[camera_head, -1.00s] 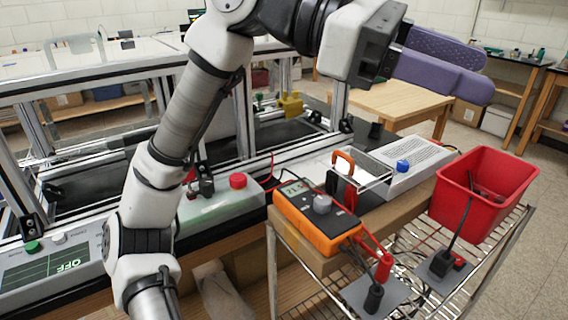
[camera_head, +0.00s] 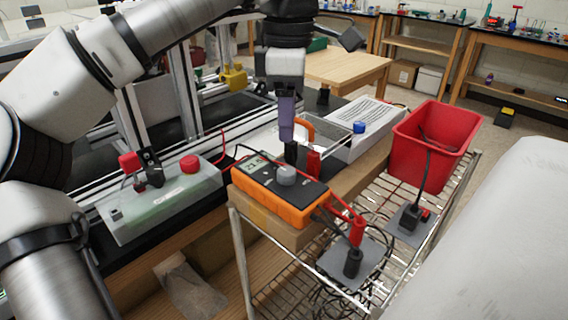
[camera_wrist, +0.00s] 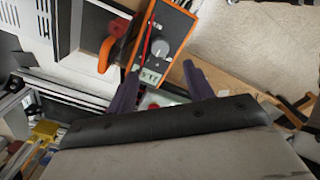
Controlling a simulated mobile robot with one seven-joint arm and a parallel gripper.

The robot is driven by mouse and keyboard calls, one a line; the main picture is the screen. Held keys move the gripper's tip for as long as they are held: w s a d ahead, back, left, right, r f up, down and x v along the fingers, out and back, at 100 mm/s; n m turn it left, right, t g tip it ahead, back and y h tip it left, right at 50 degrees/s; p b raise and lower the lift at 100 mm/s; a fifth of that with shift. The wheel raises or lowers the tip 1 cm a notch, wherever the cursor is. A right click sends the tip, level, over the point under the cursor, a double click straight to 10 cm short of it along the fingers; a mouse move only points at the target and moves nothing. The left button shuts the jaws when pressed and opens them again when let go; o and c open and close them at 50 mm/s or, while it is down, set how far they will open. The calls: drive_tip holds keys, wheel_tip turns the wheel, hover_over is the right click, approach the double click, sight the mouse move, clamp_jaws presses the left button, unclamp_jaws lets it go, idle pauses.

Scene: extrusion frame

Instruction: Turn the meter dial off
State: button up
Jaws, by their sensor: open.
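The orange and black meter (camera_head: 280,192) lies on a cardboard-coloured ledge above the wire cart, with its small display at the upper left. Its grey round dial (camera_head: 287,174) sits in the middle of the face. In the wrist view the meter (camera_wrist: 173,27) and its dial (camera_wrist: 160,47) lie ahead of the fingers. My gripper (camera_head: 287,138) points down just behind the meter, above the dial, apart from it. In the wrist view my gripper (camera_wrist: 163,90) has its two purple fingers spread, with nothing between them.
Black and red probes (camera_head: 313,163) stand behind the meter, close to my gripper. An orange-handled tool (camera_head: 304,128) is behind them. A red bin (camera_head: 433,145) is at the right, and a green-white box (camera_head: 160,199) with red buttons is at the left.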

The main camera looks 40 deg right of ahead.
sight(287, 170)
wheel_tip(287, 170, down, 10)
drive_tip(key=shift+r, duration=0.15)
drive_tip(key=shift+c, duration=0.3)
drive_tip(key=c, duration=0.9)
drive_tip(key=shift+n, duration=0.3)
drive_tip(key=n, duration=1.1)
drive_tip(key=shift+b, duration=0.4)
drive_tip(key=shift+n, duration=0.3)
